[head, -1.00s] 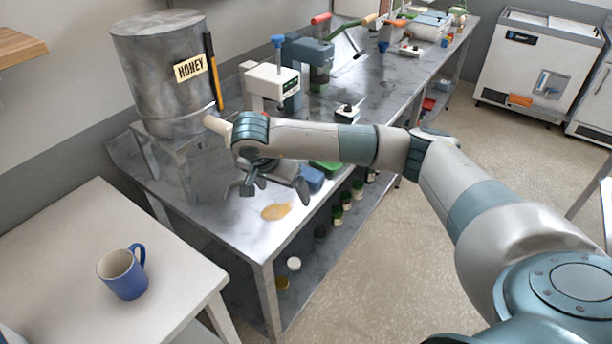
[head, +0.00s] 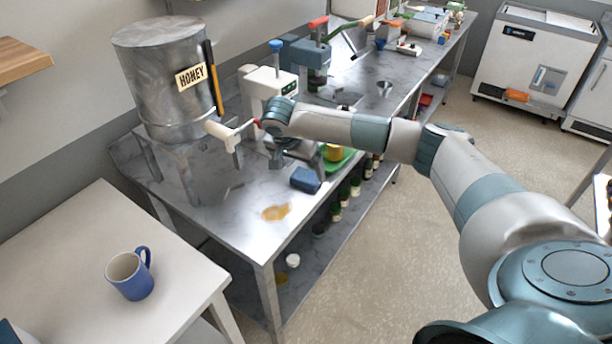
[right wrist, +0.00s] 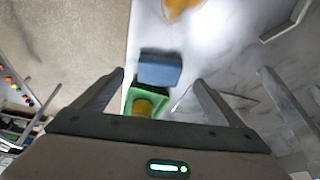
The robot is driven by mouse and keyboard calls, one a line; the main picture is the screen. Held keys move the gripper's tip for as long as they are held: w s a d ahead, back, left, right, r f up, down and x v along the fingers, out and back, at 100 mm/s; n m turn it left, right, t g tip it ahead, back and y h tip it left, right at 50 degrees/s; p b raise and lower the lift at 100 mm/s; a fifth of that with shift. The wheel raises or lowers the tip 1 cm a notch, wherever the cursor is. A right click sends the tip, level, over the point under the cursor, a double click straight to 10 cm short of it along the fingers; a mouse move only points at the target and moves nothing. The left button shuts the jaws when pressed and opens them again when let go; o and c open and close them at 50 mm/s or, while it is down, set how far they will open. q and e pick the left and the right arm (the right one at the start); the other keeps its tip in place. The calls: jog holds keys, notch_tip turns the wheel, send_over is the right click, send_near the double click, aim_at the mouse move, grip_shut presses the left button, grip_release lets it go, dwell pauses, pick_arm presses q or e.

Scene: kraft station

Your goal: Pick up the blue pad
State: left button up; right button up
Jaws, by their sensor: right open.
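The blue pad (head: 306,180) lies flat on the steel bench (head: 240,225), near its front edge. In the right wrist view the blue pad (right wrist: 160,69) shows between and just beyond the open fingertips, apart from both. My right gripper (head: 298,160) is open and empty, above the bench and a little behind the pad in the head view. In the right wrist view the right gripper (right wrist: 159,84) has its two fingers spread wide. My left gripper is not in view.
A green tray (head: 342,158) with a yellow item sits behind the pad. An orange-brown spill (head: 276,212) lies in front of it. The honey tank (head: 165,85) with its white tap (head: 222,133) stands at left. A blue mug (head: 131,276) stands on the white table (head: 60,260).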

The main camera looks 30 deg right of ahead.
aim_at(306, 175)
jog(key=shift+d, duration=0.1)
jog(key=shift+w, duration=0.1)
jog(key=shift+w+d, duration=0.1)
jog(key=shift+d, duration=0.2)
jog(key=shift+w+d+f+p, duration=0.1)
jog(key=shift+d+f+p, duration=0.1)
jog(key=shift+p, duration=0.25)
jog(key=p+x, duration=0.1)
jog(key=x, duration=0.2)
jog(key=shift+f, duration=0.1)
jog(key=shift+w+d+f+p, duration=0.2)
jog(key=shift+f+p, duration=0.15)
jog(key=shift+f, duration=0.3)
jog(key=c, duration=1.1)
